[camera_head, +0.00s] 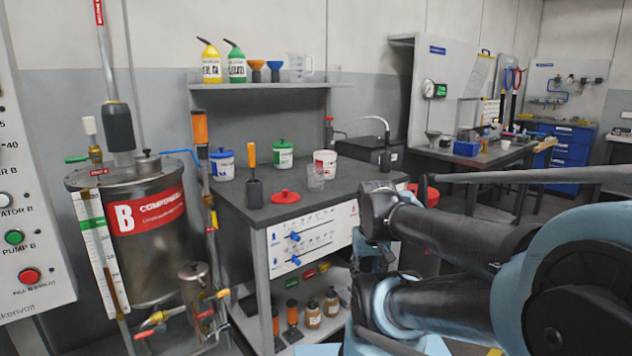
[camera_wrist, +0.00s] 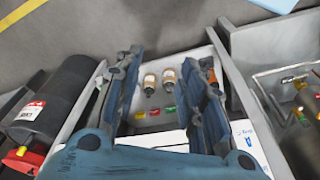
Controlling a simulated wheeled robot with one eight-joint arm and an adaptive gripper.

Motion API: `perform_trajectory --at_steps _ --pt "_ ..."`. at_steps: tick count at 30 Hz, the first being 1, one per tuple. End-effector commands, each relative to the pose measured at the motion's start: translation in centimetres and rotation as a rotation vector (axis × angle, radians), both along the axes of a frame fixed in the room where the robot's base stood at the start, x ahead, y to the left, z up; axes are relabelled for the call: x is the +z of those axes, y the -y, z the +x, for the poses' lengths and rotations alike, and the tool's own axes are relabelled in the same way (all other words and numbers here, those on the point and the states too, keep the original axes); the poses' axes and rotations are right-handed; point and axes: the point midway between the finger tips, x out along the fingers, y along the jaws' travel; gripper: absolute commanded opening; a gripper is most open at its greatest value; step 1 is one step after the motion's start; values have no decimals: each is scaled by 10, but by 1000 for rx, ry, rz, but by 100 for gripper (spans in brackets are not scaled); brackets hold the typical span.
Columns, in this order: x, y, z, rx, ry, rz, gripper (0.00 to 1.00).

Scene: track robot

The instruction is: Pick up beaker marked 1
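A small clear beaker (camera_head: 316,178) stands upright on the dark workbench top (camera_head: 345,192), in front of a white tub with a red lid. Another clear vessel (camera_head: 335,75) stands at the right end of the upper shelf, beside a clear measuring jug (camera_head: 299,67). I cannot read a number on any of them. My gripper (camera_wrist: 170,72) is open and empty, with its two fingers wide apart in the wrist view. It points down in front of the bench, apart from the beaker. No beaker can be made out in the wrist view.
A red lid (camera_head: 286,197), an orange-handled tool (camera_head: 252,170), a blue-lidded tub (camera_head: 222,165) and a green-lidded tub (camera_head: 283,154) stand on the bench. The shelf (camera_head: 270,86) overhangs its back. Brown bottles (camera_wrist: 150,82) sit low down. A steel tank (camera_head: 150,240) stands left.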

Motion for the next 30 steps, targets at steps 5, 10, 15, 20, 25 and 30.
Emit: perform_trajectory --at_steps 5,10,15,20,25,30 --pt "0 0 0 0 0 0 37" --pt "7 0 -6 6 10 1 62" --pt "39 -5 14 83 3 9 78" --pt "91 -13 51 224 -5 24 78" --pt "144 -21 96 386 -5 44 78" --pt "192 -28 142 543 3 64 78"
